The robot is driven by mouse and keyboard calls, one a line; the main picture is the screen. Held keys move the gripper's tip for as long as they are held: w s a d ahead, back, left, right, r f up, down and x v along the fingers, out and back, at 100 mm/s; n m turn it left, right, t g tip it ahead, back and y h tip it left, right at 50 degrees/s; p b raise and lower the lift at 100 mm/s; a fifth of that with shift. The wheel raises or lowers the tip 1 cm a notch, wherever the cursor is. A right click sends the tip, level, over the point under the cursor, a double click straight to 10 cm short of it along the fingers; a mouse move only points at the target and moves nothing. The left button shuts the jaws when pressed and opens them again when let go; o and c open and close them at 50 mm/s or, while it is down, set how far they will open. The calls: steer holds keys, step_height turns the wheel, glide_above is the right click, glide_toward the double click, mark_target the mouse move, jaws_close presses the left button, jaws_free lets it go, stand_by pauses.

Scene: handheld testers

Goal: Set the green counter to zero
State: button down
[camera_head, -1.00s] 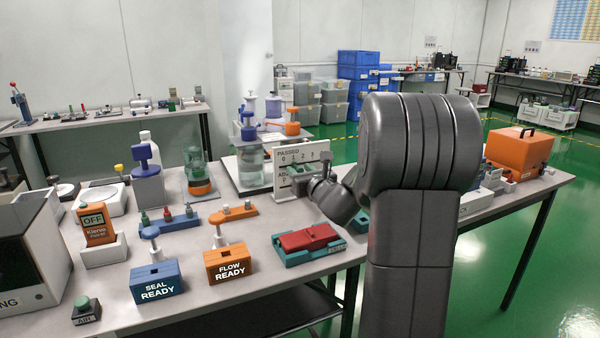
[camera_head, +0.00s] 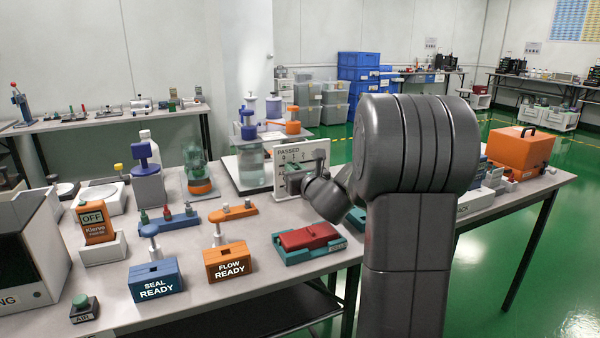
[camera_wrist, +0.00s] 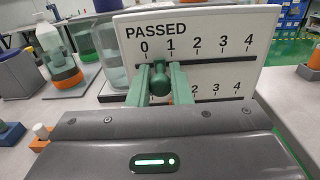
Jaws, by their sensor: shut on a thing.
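A white counter board (camera_wrist: 215,45) stands upright on the table. It is marked PASSED with a scale of 0 to 4 on top and a second scale below; it also shows in the head view (camera_head: 288,155). A dark green round knob (camera_wrist: 159,82) sits at the PASSED row's slot, seen below and between 0 and 1, closer to neither clearly. My gripper (camera_wrist: 158,85) has its two green fingers on either side of the knob and is shut on it. In the head view my gripper (camera_head: 293,178) is at the board's front. The fingers hide the lower scale's left end.
A red and teal box (camera_head: 308,240) lies in front of the board. A glass beaker (camera_head: 251,165) stands behind left. Orange FLOW READY (camera_head: 231,265) and blue SEAL READY (camera_head: 156,281) blocks stand front left. An orange case (camera_head: 520,152) is at right.

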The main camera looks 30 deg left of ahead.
steer(key=shift+s+a+f+b, duration=0.1)
steer(key=shift+s+a+b, duration=0.3)
steer(key=shift+s+a, duration=0.3)
steer(key=shift+d, duration=0.1)
steer(key=c, duration=1.3)
jaws_free()
steer(key=shift+s, duration=0.15)
steer(key=shift+c, duration=0.2)
steer(key=p+v, duration=0.1)
steer(key=v, duration=1.2)
steer(key=shift+s+d+p, duration=0.2)
steer(key=shift+d+p, duration=0.1)
steer(key=shift+p, duration=0.1)
